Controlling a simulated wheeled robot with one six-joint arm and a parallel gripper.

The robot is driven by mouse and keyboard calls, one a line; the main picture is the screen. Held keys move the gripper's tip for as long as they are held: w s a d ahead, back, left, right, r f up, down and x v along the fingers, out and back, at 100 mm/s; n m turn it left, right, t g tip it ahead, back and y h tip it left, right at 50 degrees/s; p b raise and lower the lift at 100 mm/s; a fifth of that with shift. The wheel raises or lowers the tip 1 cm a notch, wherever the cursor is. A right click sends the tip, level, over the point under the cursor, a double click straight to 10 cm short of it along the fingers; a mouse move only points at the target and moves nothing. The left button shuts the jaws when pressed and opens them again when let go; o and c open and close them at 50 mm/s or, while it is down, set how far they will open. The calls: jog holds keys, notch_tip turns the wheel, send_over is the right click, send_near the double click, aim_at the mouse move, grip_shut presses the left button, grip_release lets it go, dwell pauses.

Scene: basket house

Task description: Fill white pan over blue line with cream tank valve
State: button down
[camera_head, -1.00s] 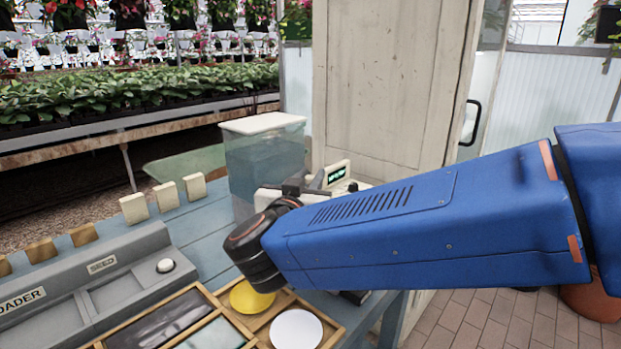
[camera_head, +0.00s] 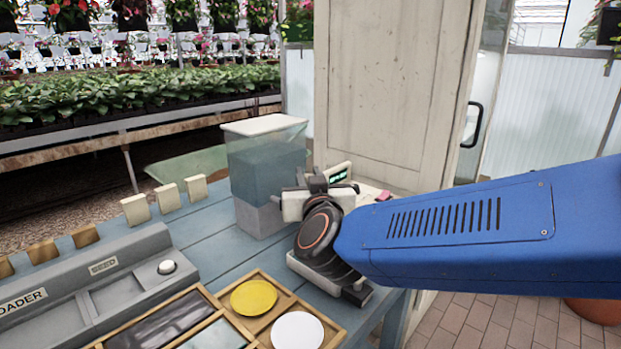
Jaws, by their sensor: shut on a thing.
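A clear tank (camera_head: 265,160) with a cream lid and bluish water stands on a grey block on the blue table. I cannot make out its valve. My gripper (camera_head: 316,182) is just right of the tank, its dark fingers pointing away from me. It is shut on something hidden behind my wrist. A round white dish (camera_head: 297,331), perhaps the white pan, lies in a wooden tray. I see no blue line on it.
A yellow dish (camera_head: 253,297) sits beside the white one. A small green display (camera_head: 337,173) and a pink item (camera_head: 383,196) are behind my wrist. A grey base (camera_head: 308,271) lies under it. The grey seed loader (camera_head: 110,275) fills the left. A cream door (camera_head: 390,90) stands behind.

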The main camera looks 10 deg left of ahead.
jog(key=shift+w+a+n+g+y, duration=0.25)
jog(key=shift+n+g+y, duration=0.25)
jog(key=shift+n+y, duration=0.35)
jog(key=shift+w+a+n+g+y, duration=0.25)
jog(key=shift+n+g+y, duration=0.35)
jog(key=shift+y, duration=0.45)
jog(key=shift+a+n+g+y, duration=0.15)
jog(key=shift+n+g+y, duration=0.2)
jog(key=shift+y, duration=0.15)
jog(key=c, duration=1.6)
grip_release()
jog(key=v, duration=1.7)
jog(key=shift+s, duration=0.15)
jog(key=shift+f, duration=0.1)
